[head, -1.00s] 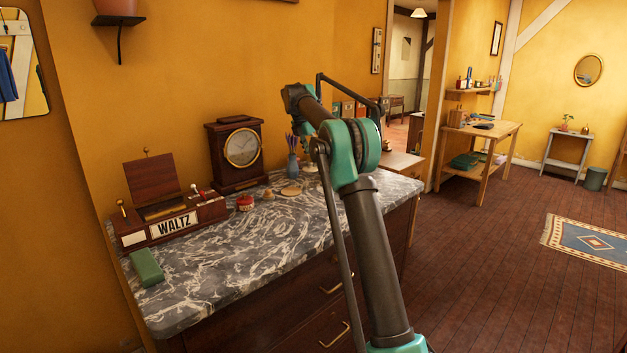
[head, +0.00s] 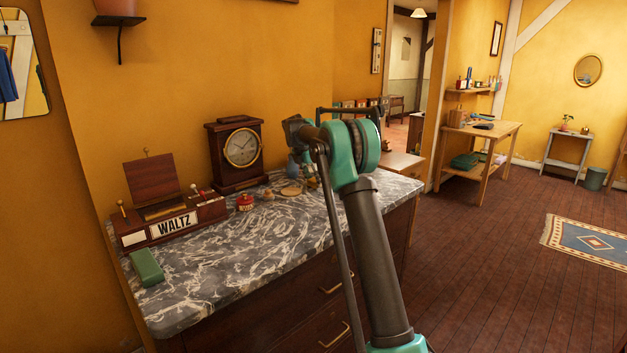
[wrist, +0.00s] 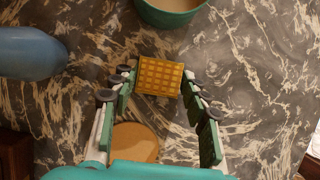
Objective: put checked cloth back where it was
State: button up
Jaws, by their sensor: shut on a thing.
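The checked cloth (wrist: 160,77) shows in the wrist view as a small yellow-orange square with a grid pattern. My gripper (wrist: 158,84) is shut on it, with the fingers along its left and right edges. The cloth is over the grey-and-white marble top (wrist: 255,110); I cannot tell whether it touches the surface. In the head view my arm reaches over the far right part of the marble top (head: 210,262), and the cloth cannot be made out there.
A blue vase (wrist: 30,52) is left of the cloth, a teal bowl (wrist: 170,12) just beyond it, and a round tan disc (wrist: 135,142) on the near side. A clock (head: 238,150), red pot (head: 245,203), WALTZ box (head: 172,222) and green block (head: 146,267) stand further left.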

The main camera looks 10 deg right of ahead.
jog(key=o, duration=1)
jog(key=v, duration=1.2)
jog(key=shift+d+r, duration=0.1)
